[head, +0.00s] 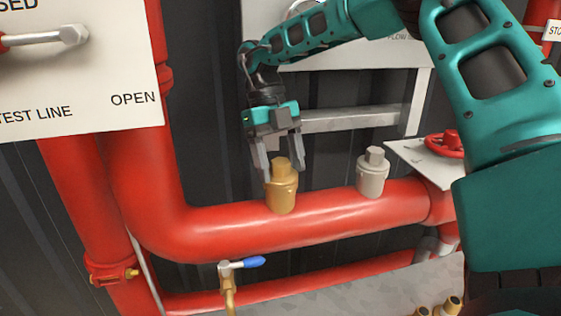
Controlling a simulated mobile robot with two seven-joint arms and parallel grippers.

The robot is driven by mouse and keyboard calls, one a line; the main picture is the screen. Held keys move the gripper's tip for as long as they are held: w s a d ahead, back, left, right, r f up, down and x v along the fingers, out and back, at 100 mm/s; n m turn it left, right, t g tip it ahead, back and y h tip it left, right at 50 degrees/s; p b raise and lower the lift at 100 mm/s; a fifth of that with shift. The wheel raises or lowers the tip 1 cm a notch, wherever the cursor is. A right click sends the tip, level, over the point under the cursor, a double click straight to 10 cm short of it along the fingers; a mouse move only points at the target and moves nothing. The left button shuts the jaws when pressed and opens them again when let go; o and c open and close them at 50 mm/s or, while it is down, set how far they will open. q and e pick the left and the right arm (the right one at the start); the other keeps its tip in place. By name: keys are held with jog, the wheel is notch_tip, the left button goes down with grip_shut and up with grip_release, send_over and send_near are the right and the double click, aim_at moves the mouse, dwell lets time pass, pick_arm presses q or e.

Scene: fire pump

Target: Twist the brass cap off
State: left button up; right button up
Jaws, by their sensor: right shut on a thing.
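The brass cap (281,167) sits on top of a brass fitting (282,196) that stands upright on the thick red pipe. My right gripper (280,168) comes down from above with one finger on each side of the brass cap and is shut on it. The cap looks seated on its fitting, with no gap visible between them. My right arm reaches in from the upper right. My left gripper is not in view.
A grey plug (373,172) stands on the same red pipe (315,227), right of the brass one. A red handwheel (445,145) is further right. A blue-handled valve (241,265) sits below. A white sign panel (80,90) fills the upper left.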

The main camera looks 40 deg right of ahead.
aim_at(281, 160)
jog(key=shift+n+h, duration=0.4)
jog(key=shift+n, duration=0.6)
jog(key=shift+r+p, duration=0.5)
jog(key=shift+r, duration=0.45)
jog(key=shift+r+p, duration=1.4)
jog(key=shift+r, duration=0.7)
